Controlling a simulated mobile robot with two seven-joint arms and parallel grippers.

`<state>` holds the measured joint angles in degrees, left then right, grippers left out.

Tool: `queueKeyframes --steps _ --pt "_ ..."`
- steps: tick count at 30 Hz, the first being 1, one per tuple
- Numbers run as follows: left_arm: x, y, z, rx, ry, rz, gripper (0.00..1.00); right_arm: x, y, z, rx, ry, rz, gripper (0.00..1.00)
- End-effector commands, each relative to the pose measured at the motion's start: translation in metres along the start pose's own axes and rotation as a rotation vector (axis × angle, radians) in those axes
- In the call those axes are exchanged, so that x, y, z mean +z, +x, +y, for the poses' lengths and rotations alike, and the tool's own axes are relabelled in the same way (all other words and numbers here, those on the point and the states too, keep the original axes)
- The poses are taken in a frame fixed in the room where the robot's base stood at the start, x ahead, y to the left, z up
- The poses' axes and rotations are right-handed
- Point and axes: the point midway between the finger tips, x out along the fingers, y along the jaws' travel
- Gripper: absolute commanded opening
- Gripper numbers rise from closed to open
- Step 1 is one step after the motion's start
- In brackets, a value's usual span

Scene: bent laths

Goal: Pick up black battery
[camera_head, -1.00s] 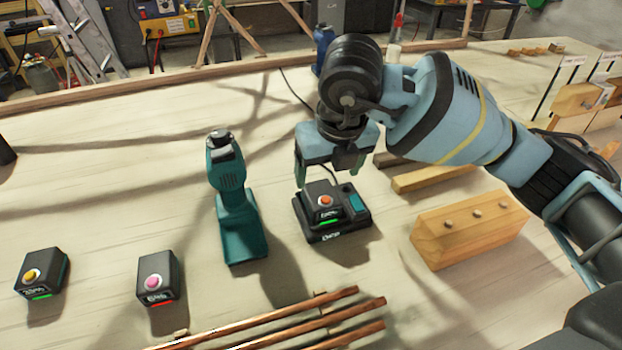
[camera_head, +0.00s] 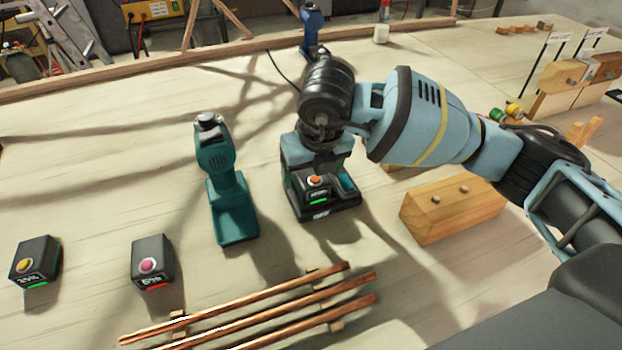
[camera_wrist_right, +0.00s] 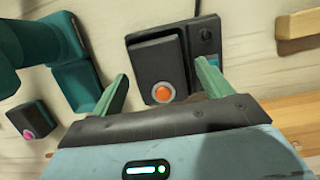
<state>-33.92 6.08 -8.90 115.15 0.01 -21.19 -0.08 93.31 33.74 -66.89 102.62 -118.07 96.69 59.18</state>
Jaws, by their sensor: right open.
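A black battery (camera_head: 316,190) with an orange button and a green light sits in a dark charger (camera_head: 347,203). My right gripper (camera_head: 317,178) is over it, pointing down. In the right wrist view the open fingers (camera_wrist_right: 161,74) are on either side of the orange-button end of the battery (camera_wrist_right: 156,62); I cannot tell whether they touch it. Two more black batteries stand on the table at the left: one with a yellow button (camera_head: 35,261) and green light, one with a pink button (camera_head: 152,260) and red light. My left gripper is not in view.
A teal power tool (camera_head: 228,190) stands just left of the charger. Copper-coloured rods (camera_head: 265,312) lie in front, and a wooden block with pegs (camera_head: 450,210) is at the right. A cable runs behind the charger. The table between the tool and the left batteries is clear.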

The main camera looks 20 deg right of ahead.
Motion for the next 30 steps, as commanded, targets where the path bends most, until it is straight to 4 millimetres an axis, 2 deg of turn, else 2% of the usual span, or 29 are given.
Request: queueKeyframes --steps 3,11,24,30 --pt "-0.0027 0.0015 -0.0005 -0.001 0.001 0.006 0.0 -0.0007 0.0094 0.0 -0.001 -0.001 0.001 0.78" --pt "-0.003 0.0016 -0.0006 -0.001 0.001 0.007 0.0 -0.0005 0.0105 0.0001 -0.001 -0.001 0.0 0.77" --pt "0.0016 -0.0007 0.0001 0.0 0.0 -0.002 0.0 -0.0004 0.0101 -0.0001 -0.001 -0.001 0.0 0.19" --pt "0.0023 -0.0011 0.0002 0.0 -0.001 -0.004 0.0 0.0002 0.0092 0.0 0.0 -0.001 -0.002 0.19"
